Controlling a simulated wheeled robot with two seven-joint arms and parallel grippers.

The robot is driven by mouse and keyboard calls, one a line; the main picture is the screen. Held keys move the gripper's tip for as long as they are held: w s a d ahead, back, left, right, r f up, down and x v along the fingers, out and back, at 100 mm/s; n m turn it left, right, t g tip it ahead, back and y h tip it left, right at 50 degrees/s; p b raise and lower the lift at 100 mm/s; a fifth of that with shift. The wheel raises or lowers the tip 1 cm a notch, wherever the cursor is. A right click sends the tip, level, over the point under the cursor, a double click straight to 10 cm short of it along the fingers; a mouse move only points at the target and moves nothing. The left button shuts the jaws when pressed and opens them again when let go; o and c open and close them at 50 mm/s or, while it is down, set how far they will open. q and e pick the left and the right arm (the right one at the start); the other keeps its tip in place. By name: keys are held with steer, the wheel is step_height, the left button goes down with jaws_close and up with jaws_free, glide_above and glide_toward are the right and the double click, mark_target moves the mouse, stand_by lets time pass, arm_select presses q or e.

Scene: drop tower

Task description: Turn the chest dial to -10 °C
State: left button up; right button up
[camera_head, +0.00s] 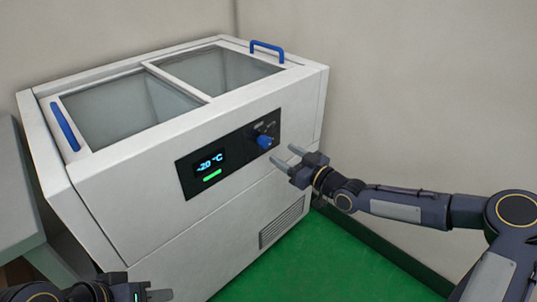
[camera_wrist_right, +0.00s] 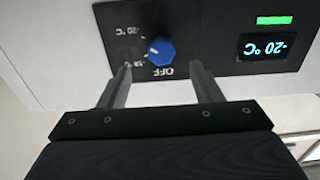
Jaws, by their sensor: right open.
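The white chest freezer (camera_head: 150,190) has a black panel on its front. Its blue dial (camera_head: 264,142) sits at the panel's right end; it also shows in the right wrist view (camera_wrist_right: 160,51), where the panel appears upside down. A light mark on the dial faces left there, and labels around it include OFF and -20 °C. The display (camera_head: 210,162) reads -20 °C. My right gripper (camera_head: 283,154) is open and empty, its fingertips just short of the dial with one on either side of it in the wrist view. My left gripper (camera_head: 142,290) is partly in view at the bottom left, cut off.
A grey surface (camera_head: 18,190) is at the left. A vent (camera_head: 282,222) is low on the front. The green floor (camera_head: 330,265) in front is clear.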

mark_target(267, 145)
steer(key=b+x, duration=0.1)
steer(key=x, duration=0.6)
steer(key=shift+a, duration=0.2)
steer(key=shift+f, duration=0.1)
steer(key=c, duration=1)
